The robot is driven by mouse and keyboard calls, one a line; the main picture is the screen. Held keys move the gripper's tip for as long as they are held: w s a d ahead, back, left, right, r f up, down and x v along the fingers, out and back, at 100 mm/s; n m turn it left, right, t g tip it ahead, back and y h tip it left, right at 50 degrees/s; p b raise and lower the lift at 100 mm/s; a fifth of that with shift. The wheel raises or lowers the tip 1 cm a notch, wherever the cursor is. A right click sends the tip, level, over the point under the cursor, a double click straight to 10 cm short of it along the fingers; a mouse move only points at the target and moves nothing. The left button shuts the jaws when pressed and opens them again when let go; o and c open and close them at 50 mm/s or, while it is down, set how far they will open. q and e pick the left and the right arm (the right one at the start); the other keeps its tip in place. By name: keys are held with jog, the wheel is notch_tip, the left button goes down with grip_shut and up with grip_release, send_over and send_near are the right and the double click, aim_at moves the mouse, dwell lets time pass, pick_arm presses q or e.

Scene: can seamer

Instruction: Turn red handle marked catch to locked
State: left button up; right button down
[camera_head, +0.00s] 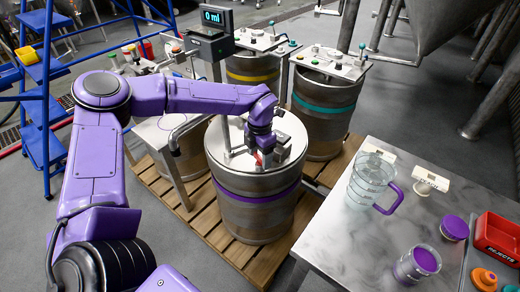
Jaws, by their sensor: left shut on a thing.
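A steel keg with a purple band (258,196) stands on a wooden pallet in the middle of the view. On its top is a small grey block-like fitting (283,145). A small red handle (258,157) shows beside this fitting. My left gripper (262,152) is over the keg top, shut on the red handle. The fingers and wrist hide most of the handle, so its angle and any marking cannot be read. My right gripper is not in view.
Other kegs with a yellow band (252,77) and a teal band (323,108) stand behind. A display (215,18) reads 0 ml.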

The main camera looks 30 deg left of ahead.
aim_at(260, 157)
pick_arm(q)
jog(key=m+p, duration=0.3)
jog(key=shift+r+m, duration=0.25)
jog(key=shift+m, duration=0.15)
jog(key=m+p, duration=0.3)
jog(key=shift+m, duration=0.3)
jog(key=m+p, duration=0.2)
jog(key=m, duration=0.1)
jog(key=shift+f+m, duration=0.1)
jog(key=shift+m, duration=0.2)
jog(key=shift+f+m+p, duration=0.1)
jog(key=shift+m+p, duration=0.85)
jog(key=shift+m, duration=0.95)
jog(key=o, duration=1.1)
jog(key=shift+c, duration=0.2)
notch_tip(260, 157, up, 10)
jog(key=b, duration=0.1)
jog(key=shift+r, duration=0.25)
